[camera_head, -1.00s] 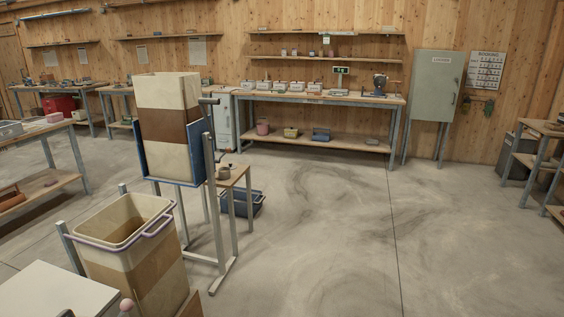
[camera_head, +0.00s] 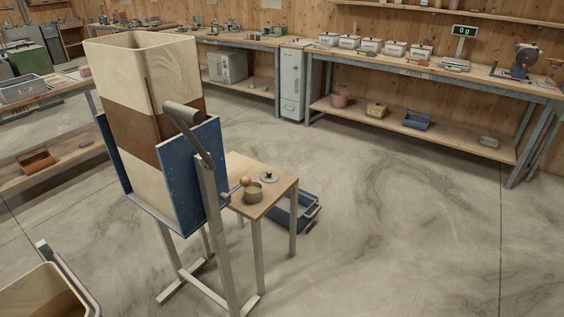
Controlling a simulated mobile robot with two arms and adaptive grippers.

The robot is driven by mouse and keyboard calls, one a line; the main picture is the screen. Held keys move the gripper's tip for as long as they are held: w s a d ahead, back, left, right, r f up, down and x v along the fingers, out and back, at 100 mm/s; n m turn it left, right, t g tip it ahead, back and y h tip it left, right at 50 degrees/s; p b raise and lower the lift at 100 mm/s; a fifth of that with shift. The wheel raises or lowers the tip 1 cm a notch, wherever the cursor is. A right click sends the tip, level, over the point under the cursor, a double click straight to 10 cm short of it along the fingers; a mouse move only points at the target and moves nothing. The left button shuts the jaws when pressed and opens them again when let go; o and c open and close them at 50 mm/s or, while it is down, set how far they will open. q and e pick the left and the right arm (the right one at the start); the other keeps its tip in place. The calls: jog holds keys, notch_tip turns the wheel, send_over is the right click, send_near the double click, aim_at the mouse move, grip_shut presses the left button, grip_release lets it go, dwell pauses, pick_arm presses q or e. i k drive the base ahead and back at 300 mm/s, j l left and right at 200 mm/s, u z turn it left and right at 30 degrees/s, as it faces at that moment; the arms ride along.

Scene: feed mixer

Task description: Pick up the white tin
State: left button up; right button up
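Several small whitish lidded containers stand in a row on the back workbench, among them one at the left end (camera_head: 329,39) and a wider one (camera_head: 395,49) further right. They are too small to tell which one is the white tin. Neither of my grippers is in view.
The tall mixer bin in its blue frame (camera_head: 203,175) stands at left centre, with an open bin (camera_head: 45,292) at the lower left. A blue crate (camera_head: 300,213) is on the floor by the small table. The floor (camera_head: 400,220) at right is clear.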

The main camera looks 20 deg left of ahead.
aim_at(253, 193)
jog(key=i, duration=2.8)
jog(key=i+u, duration=0.45)
jog(key=i+l+u, duration=0.2)
jog(key=u, duration=0.25)
jog(key=i+l+u, duration=0.45)
jog(key=k+j, duration=0.05)
jog(key=j, duration=0.05)
